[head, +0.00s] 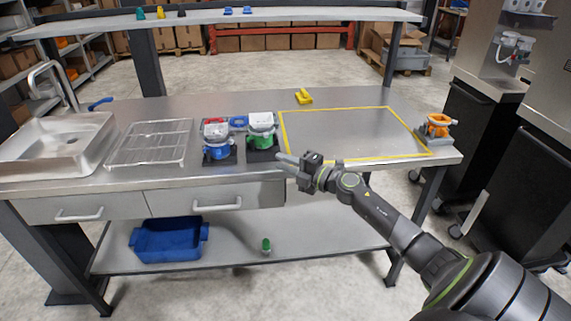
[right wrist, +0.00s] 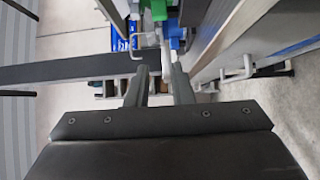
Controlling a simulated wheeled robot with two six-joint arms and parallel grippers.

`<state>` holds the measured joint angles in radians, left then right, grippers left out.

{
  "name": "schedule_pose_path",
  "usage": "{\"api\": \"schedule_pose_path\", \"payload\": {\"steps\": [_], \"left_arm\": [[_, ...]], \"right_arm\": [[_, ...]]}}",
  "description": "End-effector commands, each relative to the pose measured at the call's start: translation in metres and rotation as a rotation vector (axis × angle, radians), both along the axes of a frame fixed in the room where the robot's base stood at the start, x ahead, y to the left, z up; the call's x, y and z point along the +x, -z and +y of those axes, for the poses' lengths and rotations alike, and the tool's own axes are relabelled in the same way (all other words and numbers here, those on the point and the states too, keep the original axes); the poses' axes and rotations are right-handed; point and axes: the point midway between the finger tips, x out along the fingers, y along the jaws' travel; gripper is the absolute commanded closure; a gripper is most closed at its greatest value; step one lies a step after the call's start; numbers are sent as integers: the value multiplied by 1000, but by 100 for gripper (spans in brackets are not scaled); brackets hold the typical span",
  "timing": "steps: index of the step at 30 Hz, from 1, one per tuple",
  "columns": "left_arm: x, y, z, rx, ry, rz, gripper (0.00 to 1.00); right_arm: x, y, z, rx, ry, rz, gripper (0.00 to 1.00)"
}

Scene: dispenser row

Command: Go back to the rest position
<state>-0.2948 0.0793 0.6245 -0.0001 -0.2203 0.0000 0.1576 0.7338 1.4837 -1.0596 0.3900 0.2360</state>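My right arm comes in from the lower right in the head view. Its gripper (head: 284,158) is over the front edge of the metal workbench (head: 230,110), just right of the green dispenser (head: 261,136). In the right wrist view the two fingers of this gripper (right wrist: 158,75) stand apart with nothing between them. A green part and a blue part show past the fingertips there. I cannot tell whether the fingertips touch the bench or the dispenser's dark base. My left arm and gripper are not in view.
A blue dispenser (head: 217,142) stands left of the green one. A yellow-outlined area (head: 350,130) on the bench is empty. An orange dispenser (head: 437,127) is at the right end. A wire rack (head: 150,145) and a sink (head: 55,150) are left. A shelf (head: 220,17) runs above.

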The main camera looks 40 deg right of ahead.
Motion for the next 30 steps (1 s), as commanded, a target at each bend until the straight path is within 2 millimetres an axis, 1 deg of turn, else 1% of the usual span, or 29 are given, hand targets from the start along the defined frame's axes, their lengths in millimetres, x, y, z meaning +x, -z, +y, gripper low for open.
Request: {"api": "schedule_pose_path", "payload": {"steps": [10,11,12,14,17,18,20,21,23,24,26,27,29,30], "left_arm": [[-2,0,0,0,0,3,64],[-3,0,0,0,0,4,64],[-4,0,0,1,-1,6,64],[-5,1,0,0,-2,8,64],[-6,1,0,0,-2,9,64],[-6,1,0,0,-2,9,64],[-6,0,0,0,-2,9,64],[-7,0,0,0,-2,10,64],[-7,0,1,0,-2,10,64],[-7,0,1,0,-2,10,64],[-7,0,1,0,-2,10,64],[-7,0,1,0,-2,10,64],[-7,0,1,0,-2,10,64],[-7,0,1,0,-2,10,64]], "right_arm": [[0,2,-1,4,3,3,79],[-1,5,-2,12,9,8,79],[-2,13,-4,31,22,20,79],[-5,33,-10,81,58,51,79],[-17,86,-25,205,157,133,79],[-25,113,-32,265,210,175,79],[-41,156,-40,354,295,242,79],[-54,184,-45,407,351,287,79],[-75,225,-49,483,434,354,79],[-91,252,-51,529,489,399,79],[-116,290,-51,595,571,467,79],[-135,315,-50,635,626,512,79],[-165,350,-46,689,707,580,79],[-186,373,-42,724,759,626,79]]}}
